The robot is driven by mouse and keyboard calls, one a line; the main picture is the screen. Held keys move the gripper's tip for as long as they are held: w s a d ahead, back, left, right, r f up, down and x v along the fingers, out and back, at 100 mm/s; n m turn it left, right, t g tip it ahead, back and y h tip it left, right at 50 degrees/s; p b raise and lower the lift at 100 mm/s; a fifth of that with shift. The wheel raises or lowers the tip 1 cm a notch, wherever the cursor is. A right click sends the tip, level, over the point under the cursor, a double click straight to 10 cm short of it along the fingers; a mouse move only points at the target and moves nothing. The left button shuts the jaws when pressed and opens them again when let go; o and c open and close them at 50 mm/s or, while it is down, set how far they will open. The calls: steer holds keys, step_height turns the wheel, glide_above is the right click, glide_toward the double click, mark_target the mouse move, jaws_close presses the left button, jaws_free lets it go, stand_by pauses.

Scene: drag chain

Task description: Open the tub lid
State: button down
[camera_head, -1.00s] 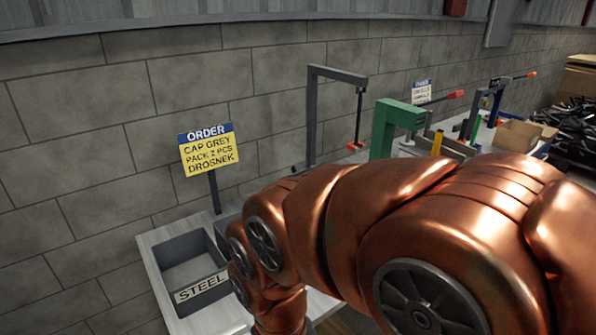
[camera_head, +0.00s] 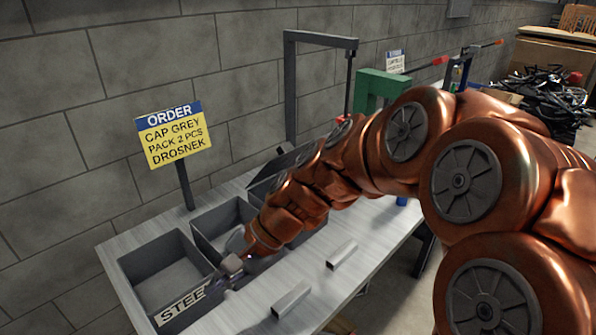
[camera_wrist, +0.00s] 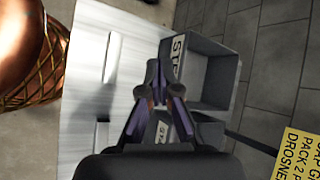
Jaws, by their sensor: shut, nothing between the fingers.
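Grey open-topped tubs stand in a row on the bench. The front one, labelled STEEL, is an empty tub (camera_head: 140,262) that also shows in the wrist view (camera_wrist: 211,62). A second tub (camera_head: 208,222) is beside it, partly behind my arm. A third tub (camera_head: 262,185) is farther back, mostly hidden, with a dark tilted panel at its rim; I cannot tell whether that is a lid. My gripper (camera_head: 228,268) is shut and empty near the front corner of the STEEL tub. In the wrist view the gripper (camera_wrist: 154,68) has its fingertips together beside that tub's label.
Two short metal bars (camera_head: 291,300) (camera_head: 342,254) lie on the bench (camera_head: 250,318). An order sign (camera_head: 174,135) stands behind the tubs. A grey frame (camera_head: 291,90) and a green press (camera_head: 380,85) stand farther back. The bench front is mostly clear.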

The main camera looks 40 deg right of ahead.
steer(key=w+d+m+t+b, duration=0.4)
steer(key=w+d+m+t, duration=0.3)
steer(key=w+d+m, duration=0.5)
steer(key=s+d+m+t+h+b, duration=0.2)
steer(key=d+m+t+h+b, duration=0.65)
steer(key=d, duration=1.65)
steer(key=m+g+y+p, duration=0.2)
steer(key=y+p, duration=0.1)
steer(key=p, duration=0.3)
glide_toward(289, 156)
steer(key=w+f, duration=0.2)
steer(key=w, duration=0.3)
steer(key=shift+w+a+r+t+h, duration=0.25)
steer(key=shift+w+a+r, duration=0.2)
steer(key=shift+w, duration=0.2)
